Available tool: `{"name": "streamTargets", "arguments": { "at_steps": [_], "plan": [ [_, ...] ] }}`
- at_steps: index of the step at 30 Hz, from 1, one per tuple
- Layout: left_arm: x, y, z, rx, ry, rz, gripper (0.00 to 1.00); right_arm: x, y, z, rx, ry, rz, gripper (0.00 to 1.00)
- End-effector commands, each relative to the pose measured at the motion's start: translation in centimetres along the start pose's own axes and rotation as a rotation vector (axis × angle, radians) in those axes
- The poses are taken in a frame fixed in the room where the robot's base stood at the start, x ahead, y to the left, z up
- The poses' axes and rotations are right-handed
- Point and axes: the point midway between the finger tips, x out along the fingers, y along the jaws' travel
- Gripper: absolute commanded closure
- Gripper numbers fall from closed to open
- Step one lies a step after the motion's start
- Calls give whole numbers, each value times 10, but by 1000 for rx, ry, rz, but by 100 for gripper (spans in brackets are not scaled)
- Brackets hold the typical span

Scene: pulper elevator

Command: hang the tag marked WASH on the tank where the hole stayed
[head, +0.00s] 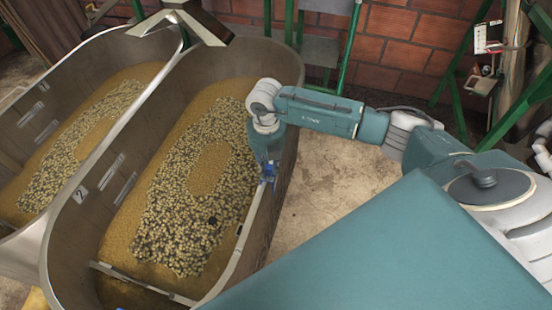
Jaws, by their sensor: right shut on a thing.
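Two long metal tanks with rounded ends stand side by side, the nearer one (290,82) with a plate marked 2 (80,194), the other (25,85) at the left. Both hold pale beans in brownish liquid. A smooth oval patch (208,168) without dark gaps shows in the nearer tank, and a similar patch (93,142) in the left tank. My right gripper (267,178) points down at the nearer tank's right rim. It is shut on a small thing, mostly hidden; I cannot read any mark. My left gripper is out of view.
A metal fitting (182,20) hangs over the tanks' far end. Green posts (350,45) and a brick wall (405,35) stand behind. A clipboard (488,38) hangs above a small shelf (481,85) at the upper right. Bare floor (325,185) lies right of the nearer tank.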

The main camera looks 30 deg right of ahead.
Motion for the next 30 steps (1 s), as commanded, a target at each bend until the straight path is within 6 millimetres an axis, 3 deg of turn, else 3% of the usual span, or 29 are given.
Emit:
{"name": "streamTargets", "arguments": {
  "at_steps": [6,18,30],
  "plan": [
    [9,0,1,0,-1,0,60,1,19,1,-1,-1,2,100],
    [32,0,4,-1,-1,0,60,32,17,1,0,-1,-1,100],
    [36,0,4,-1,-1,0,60,39,17,1,0,-1,0,100]
  ]
}}
